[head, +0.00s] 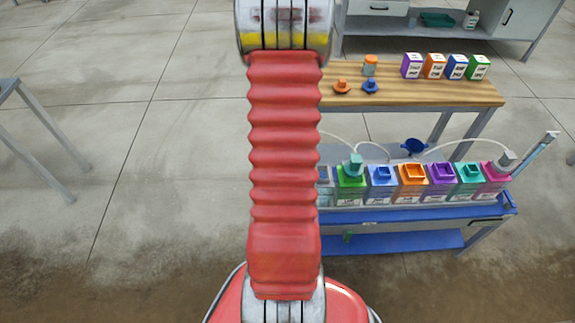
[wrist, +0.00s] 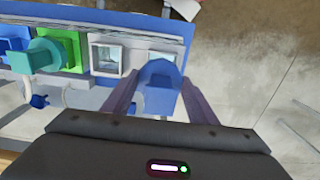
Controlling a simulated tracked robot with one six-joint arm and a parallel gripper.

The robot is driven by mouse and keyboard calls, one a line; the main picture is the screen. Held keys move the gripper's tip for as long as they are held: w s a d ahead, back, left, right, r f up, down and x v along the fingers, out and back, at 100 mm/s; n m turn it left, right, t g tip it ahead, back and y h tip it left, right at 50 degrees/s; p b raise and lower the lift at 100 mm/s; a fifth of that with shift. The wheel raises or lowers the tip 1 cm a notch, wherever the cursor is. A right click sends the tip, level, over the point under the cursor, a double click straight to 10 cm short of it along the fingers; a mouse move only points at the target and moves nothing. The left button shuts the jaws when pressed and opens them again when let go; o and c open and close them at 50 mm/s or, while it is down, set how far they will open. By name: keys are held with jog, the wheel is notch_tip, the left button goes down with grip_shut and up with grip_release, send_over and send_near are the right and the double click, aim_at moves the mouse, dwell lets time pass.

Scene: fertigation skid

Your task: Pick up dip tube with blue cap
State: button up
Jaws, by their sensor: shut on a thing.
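The blue cap (wrist: 160,88) of the dip tube sits between the two fingers of my gripper (wrist: 161,80) in the wrist view. The gripper is shut on it. The cap is over or just in front of a pale square tank opening at the end of the tank row; I cannot tell how high it is. The tube below the cap is hidden. In the head view my own red arm hides the gripper and the held cap.
The wrist view shows a pale open tank (wrist: 107,60) and a green tank (wrist: 64,42) with a teal fitting (wrist: 40,56). In the head view a row of coloured tanks stands on a blue skid (head: 385,217). A wooden bench (head: 430,92) behind holds cartons and small caps.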

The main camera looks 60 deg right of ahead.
jog(key=shift+r, duration=2.05)
jog(key=shift+r, duration=0.15)
jog(key=shift+r, duration=0.55)
jog(key=w+a+r+n, duration=0.25)
jog(key=w+a, duration=0.55)
jog(key=w, duration=0.4)
jog(key=w+a+r+n, duration=0.1)
jog(key=w+a+n, duration=0.3)
jog(key=w+a, duration=0.6)
jog(key=w+a+r+n, duration=0.1)
jog(key=w+a, duration=0.3)
jog(key=a, duration=0.4)
jog(key=w+a+r+n, duration=0.1)
jog(key=w+a+n, duration=0.2)
jog(key=a, duration=0.6)
jog(key=w+a+r+n, duration=0.1)
jog(key=w+a+n, duration=0.1)
jog(key=w+a, duration=0.4)
jog(key=a, duration=0.2)
jog(key=shift+a, duration=0.4)
